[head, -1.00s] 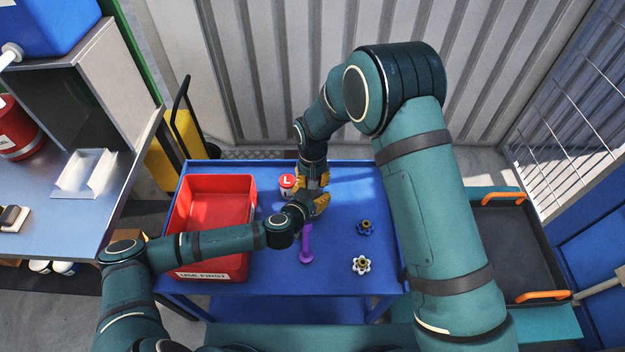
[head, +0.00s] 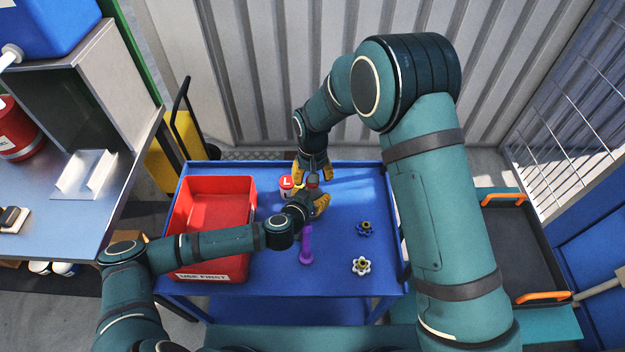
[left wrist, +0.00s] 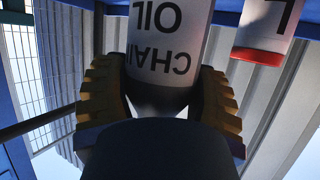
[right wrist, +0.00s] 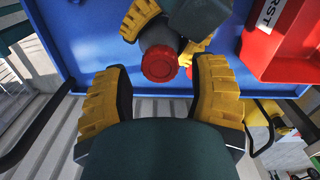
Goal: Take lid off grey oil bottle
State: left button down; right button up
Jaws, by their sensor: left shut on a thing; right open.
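The grey oil bottle (head: 313,181) stands near the back of the blue cart. Its white label, reading CHAIN OIL, shows in the left wrist view (left wrist: 165,45). My left gripper (head: 318,203) is shut around the bottle from the front. The bottle's round red lid (right wrist: 161,64) is on it in the right wrist view. My right gripper (head: 313,176) is open behind the bottle in the head view. In the right wrist view its fingers (right wrist: 162,90) are spread wide, with the lid ahead between them, apart from both.
A white container with a red top and an L (head: 286,186) stands close left of the bottle. A red bin (head: 213,188) fills the cart's left side.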

jog(key=shift+r, duration=0.65)
jog(key=shift+o, duration=0.6)
jog(key=shift+r, duration=0.2)
jog(key=m, duration=0.1)
jog(key=r+m, duration=0.1)
jog(key=m, duration=0.1)
jog(key=shift+s+r+m, duration=0.2)
jog(key=shift+r+m, duration=0.05)
jog(key=shift+m, duration=0.15)
jog(key=r+m, duration=0.1)
jog(key=m, duration=0.1)
jog(key=shift+w+r+m, duration=0.1)
jog(key=shift+r+m, duration=0.2)
jog(key=shift+r, duration=0.05)
jog(key=shift+f, duration=3.9)
grip_shut()
